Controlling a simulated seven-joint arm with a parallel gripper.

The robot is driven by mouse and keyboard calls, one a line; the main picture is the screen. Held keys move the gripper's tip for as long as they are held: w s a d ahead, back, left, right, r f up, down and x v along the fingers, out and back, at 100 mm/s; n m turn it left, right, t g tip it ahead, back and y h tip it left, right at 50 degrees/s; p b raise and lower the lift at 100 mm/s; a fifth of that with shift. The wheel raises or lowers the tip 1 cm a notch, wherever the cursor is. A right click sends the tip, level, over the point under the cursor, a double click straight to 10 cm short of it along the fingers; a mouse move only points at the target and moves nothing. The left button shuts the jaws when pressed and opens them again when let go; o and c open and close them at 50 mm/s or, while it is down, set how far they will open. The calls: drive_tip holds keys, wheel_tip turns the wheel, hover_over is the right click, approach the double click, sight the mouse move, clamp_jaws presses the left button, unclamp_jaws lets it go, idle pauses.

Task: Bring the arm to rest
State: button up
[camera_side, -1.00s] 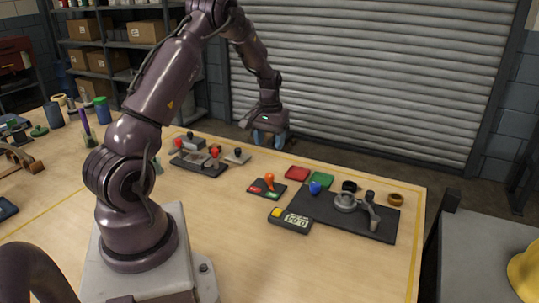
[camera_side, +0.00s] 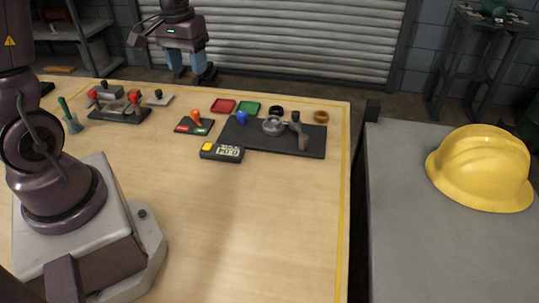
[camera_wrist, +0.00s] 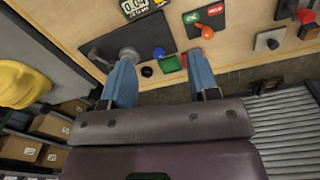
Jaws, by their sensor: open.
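My gripper (camera_side: 190,74) hangs in the air over the far edge of the wooden table (camera_side: 200,230), with its blue fingers apart and nothing between them. In the wrist view my gripper (camera_wrist: 162,62) is also open and empty. A round grey casing (camera_side: 273,125) sits on a dark plate (camera_side: 250,139), beside an upright lever clamp (camera_side: 300,132). My gripper is well apart from them, to their left and behind in the side view. The casing (camera_wrist: 128,54) is partly covered by a finger in the wrist view.
On the table are a timer (camera_side: 222,152), an orange-lever switch box (camera_side: 194,125), a red pad (camera_side: 223,106), a green pad (camera_side: 248,108), a blue knob (camera_side: 242,117) and a brass ring (camera_side: 321,117). A yellow helmet (camera_side: 480,167) lies on the grey side bench. The table's front is clear.

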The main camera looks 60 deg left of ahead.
drive_tip(key=s+d+r+m+t, duration=0.2)
drive_tip(key=s+d+r, duration=0.3)
drive_tip(key=d, duration=0.3)
drive_tip(key=s+d+r+m+t, duration=0.3)
drive_tip(key=d+r, duration=0.3)
drive_tip(key=d, duration=0.3)
drive_tip(key=shift+s+m, duration=0.8)
drive_tip(key=shift+s, duration=0.05)
